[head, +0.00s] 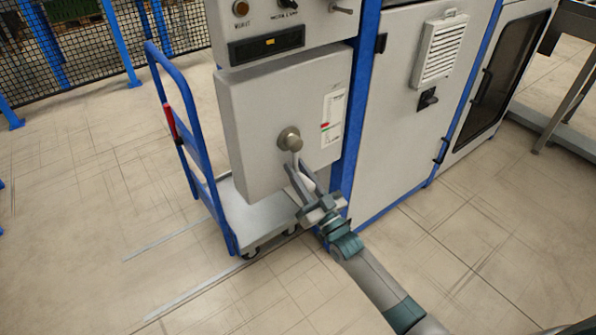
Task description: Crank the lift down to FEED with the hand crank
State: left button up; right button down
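The hand crank's round metal hub (289,139) sits on the front of a grey box (255,120). Its short arm (296,157) points down from the hub. My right gripper (297,168) comes from the lower right, with its two fingertips at the crank's lower end. The crank's handle is hidden by the fingers, so I cannot tell whether they grip it. A white label strip (332,115) with small red and green marks is on the box, right of the crank; its text is too small to read. My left gripper is not in view.
A blue-framed platform cart (196,150) stands close behind and left of the box. A panel with a dark display (266,45) is above it. A grey cabinet (400,100) with blue edges stands to the right. The floor at left is clear.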

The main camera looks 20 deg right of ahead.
aim_at(305, 144)
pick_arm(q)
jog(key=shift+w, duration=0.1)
pick_arm(e)
jog(key=shift+d+n, duration=0.15)
jog(key=shift+n, duration=0.15)
jog(key=d+r+n+g+y, duration=0.1)
jog(key=d+n, duration=0.1)
jog(key=n, duration=0.2)
jog(key=w+d+r+n+g+y, duration=0.1)
jog(key=n+y, duration=0.1)
jog(key=n, duration=0.2)
jog(key=w+d+r+n+g+y, duration=0.1)
jog(key=d+n+y, duration=0.1)
jog(key=n, duration=0.2)
jog(key=shift+w+d+g, duration=0.1)
jog(key=shift+d+g, duration=0.2)
jog(key=c, duration=1.5)
grip_release()
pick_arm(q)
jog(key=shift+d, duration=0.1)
pick_arm(e)
jog(key=shift+f, duration=0.1)
